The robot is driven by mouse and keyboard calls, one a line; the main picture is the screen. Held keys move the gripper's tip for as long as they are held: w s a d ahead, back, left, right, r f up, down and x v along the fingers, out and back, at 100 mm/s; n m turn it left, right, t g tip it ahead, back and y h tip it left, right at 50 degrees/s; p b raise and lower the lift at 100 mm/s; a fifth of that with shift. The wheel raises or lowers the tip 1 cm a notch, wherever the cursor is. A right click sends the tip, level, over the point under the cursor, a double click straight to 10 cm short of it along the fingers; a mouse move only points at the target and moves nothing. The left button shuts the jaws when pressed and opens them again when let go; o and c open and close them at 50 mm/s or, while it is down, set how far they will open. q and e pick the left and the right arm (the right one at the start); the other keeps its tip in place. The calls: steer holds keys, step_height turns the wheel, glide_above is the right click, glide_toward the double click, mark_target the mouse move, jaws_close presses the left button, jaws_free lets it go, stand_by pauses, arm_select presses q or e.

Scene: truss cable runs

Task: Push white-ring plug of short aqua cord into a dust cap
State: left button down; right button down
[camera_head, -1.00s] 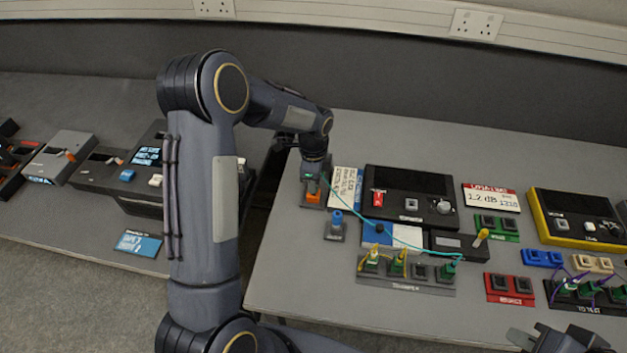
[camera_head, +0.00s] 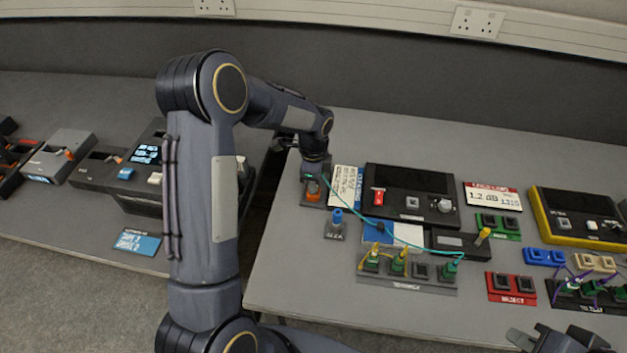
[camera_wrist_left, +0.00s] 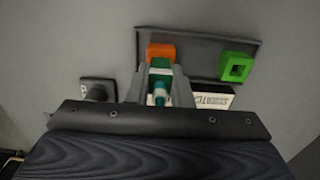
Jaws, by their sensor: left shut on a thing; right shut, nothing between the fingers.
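My left gripper (camera_wrist_left: 160,92) is shut on the green plug (camera_wrist_left: 160,70) with a white ring at the short aqua cord's end. The plug points at an orange dust cap (camera_wrist_left: 160,51) and seems to be at or in its mouth; I cannot tell how deep. The orange cap also shows under the gripper in the head view (camera_head: 313,190). A green square dust cap (camera_wrist_left: 237,67) sits on the same dark holder (camera_wrist_left: 198,38). The aqua cord (camera_head: 385,232) runs right to a green plug (camera_head: 450,268) in a dark strip. My right gripper (camera_head: 560,341) is shut and empty at the bottom right.
A blue-topped peg on a small base (camera_head: 335,226) stands just right of the left gripper. A white label card (camera_head: 345,185) and a black meter box (camera_head: 410,192) lie beyond it. Red sockets (camera_head: 511,288) and a yellow-edged box (camera_head: 578,218) are further right.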

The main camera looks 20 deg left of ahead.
arm_select(q)
steer(key=shift+f+b, duration=0.45)
steer(key=shift+b, duration=0.05)
stand_by(1.1)
steer(key=c, duration=1.2)
jaws_free()
steer(key=shift+r+p, duration=1.75)
steer(key=shift+r, duration=0.8)
steer(key=shift+r+p, duration=1.4)
steer(key=shift+r, duration=0.6)
